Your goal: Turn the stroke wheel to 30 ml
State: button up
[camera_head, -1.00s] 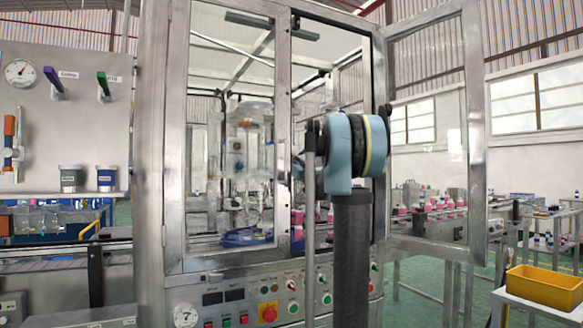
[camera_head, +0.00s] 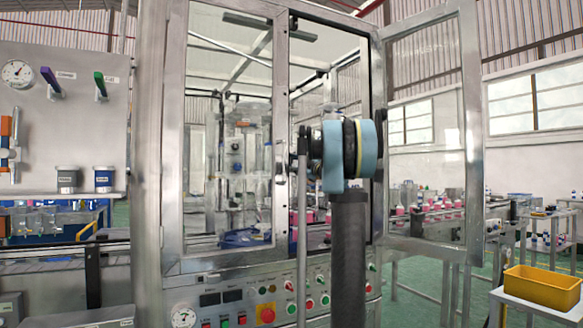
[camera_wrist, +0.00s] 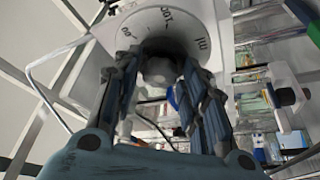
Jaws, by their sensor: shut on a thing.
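In the wrist view, a pale round dial (camera_wrist: 127,17) with dark marks and numbers fills the top. The numbers are tilted, and I cannot read them surely. A grey round knob (camera_wrist: 160,70), seemingly the hub of the stroke wheel, is in front of the dial. My gripper (camera_wrist: 159,66) has its two dark fingers on either side of this knob and is shut on it. The fingers hide the knob's sides. In the head view my arm stands in front of the open cabinet and hides the gripper and the wheel.
The cabinet's glazed right door (camera_head: 425,130) stands open. Its lower panel (camera_head: 240,300) carries several buttons and an emergency stop (camera_head: 265,314). A gauge board (camera_head: 60,110) is at the left. A yellow bin (camera_head: 543,286) sits on a stand at the lower right.

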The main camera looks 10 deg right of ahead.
jog(key=shift+w+r+n+g, duration=0.15)
jog(key=shift+n+g, duration=0.3)
jog(key=shift+n, duration=0.8)
jog(key=shift+r+n+g, duration=0.15)
jog(key=shift+n+g, duration=0.3)
jog(key=shift+n, duration=0.8)
jog(key=o, duration=0.7)
jog(key=shift+o, duration=1.1)
jog(key=shift+w+f, duration=0.1)
jog(key=v, duration=1.2)
jog(key=shift+a, duration=0.1)
